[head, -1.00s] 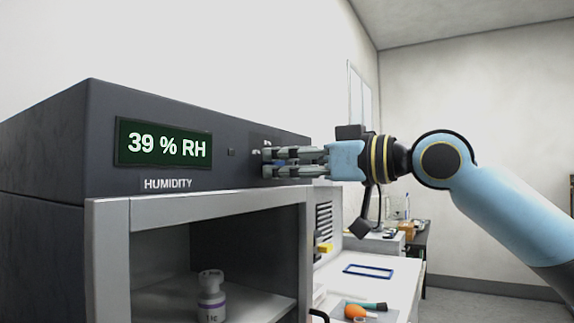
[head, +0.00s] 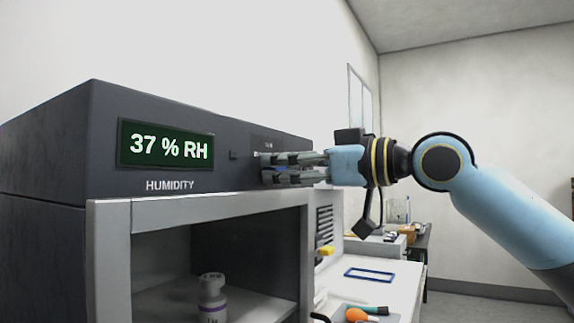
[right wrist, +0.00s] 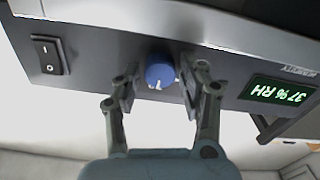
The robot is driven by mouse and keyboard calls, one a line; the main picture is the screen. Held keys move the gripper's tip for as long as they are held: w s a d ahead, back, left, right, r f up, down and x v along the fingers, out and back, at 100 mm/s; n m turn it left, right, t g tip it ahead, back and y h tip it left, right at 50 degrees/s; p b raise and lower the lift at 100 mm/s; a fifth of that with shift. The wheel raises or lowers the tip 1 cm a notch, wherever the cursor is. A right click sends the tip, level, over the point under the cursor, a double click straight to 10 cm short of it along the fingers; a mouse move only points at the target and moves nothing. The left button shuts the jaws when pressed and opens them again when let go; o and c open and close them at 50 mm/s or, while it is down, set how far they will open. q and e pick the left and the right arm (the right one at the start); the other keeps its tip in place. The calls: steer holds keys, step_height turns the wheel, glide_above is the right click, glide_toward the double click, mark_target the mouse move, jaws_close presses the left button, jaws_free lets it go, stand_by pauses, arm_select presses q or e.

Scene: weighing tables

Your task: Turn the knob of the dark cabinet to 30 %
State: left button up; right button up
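The dark cabinet (head: 60,150) has a green display (head: 166,147) reading 37 % RH, above the label HUMIDITY. The blue knob (right wrist: 160,72) sits on its front panel, and in the right wrist view it is between the fingers of my right gripper (right wrist: 160,88). The fingers stand on either side of the knob and look closed around it, though exact contact is hard to see. In the head view my right gripper (head: 264,167) reaches in from the right to the panel and mostly hides the knob. My left gripper is not in view.
A black rocker switch (right wrist: 48,54) is on the same panel. Below is an open grey compartment with a white bottle (head: 211,297). To the right, a white table holds a blue frame (head: 369,274) and an orange item (head: 356,314).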

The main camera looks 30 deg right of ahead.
step_height(320, 180, up, 10)
stand_by(0.6)
